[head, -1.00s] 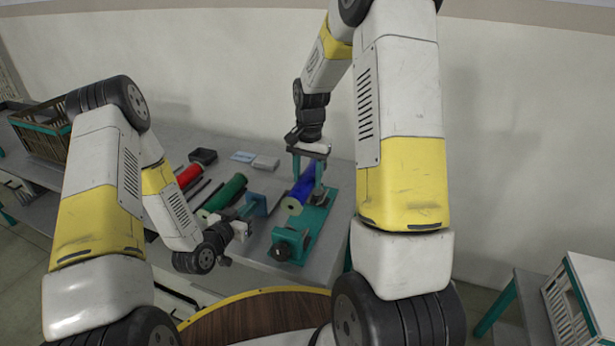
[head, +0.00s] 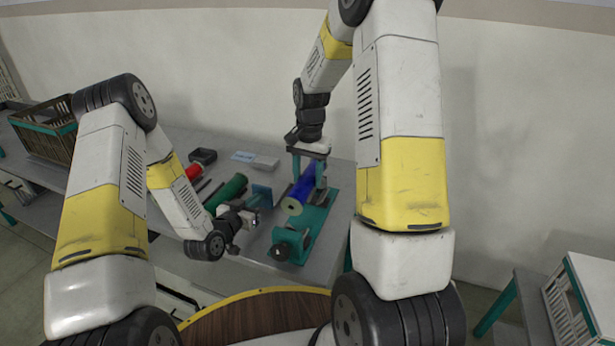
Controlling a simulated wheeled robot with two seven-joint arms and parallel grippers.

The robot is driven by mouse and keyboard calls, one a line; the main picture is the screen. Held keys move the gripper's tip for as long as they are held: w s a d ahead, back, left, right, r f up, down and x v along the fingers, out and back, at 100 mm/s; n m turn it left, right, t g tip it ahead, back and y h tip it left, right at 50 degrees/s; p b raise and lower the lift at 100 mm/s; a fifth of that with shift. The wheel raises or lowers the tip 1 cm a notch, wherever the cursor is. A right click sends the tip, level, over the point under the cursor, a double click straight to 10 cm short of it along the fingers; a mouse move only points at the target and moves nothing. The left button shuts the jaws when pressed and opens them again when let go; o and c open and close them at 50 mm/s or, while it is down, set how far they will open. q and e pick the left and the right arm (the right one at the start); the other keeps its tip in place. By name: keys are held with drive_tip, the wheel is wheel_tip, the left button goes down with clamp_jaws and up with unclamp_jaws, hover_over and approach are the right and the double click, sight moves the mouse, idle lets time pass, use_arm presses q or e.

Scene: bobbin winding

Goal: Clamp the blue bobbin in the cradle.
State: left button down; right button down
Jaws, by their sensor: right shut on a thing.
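The blue bobbin (head: 302,190) lies lengthwise over the teal cradle (head: 317,219) on the bench, its pale round end facing me. My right gripper (head: 308,180) reaches down from above and is shut on the blue bobbin near its far part. I cannot tell whether the bobbin rests fully on the cradle. The cradle's near end carries a teal block with a dark round knob (head: 280,252). My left gripper (head: 262,222) is left of the cradle, apart from it, pointing right; its fingers are too small to read.
A green bobbin (head: 227,192) and a red bobbin (head: 193,172) lie on the bench (head: 333,177) to the left. A small blue upright piece (head: 262,195) stands beside my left gripper.

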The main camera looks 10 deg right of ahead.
use_arm(q)
drive_tip(key=shift+w+r, duration=0.1)
use_arm(e)
drive_tip(key=shift+f, duration=3)
drive_tip(key=shift+f, duration=0.15)
drive_tip(key=shift+f, duration=1.25)
drive_tip(key=c, duration=0.6)
unclamp_jaws()
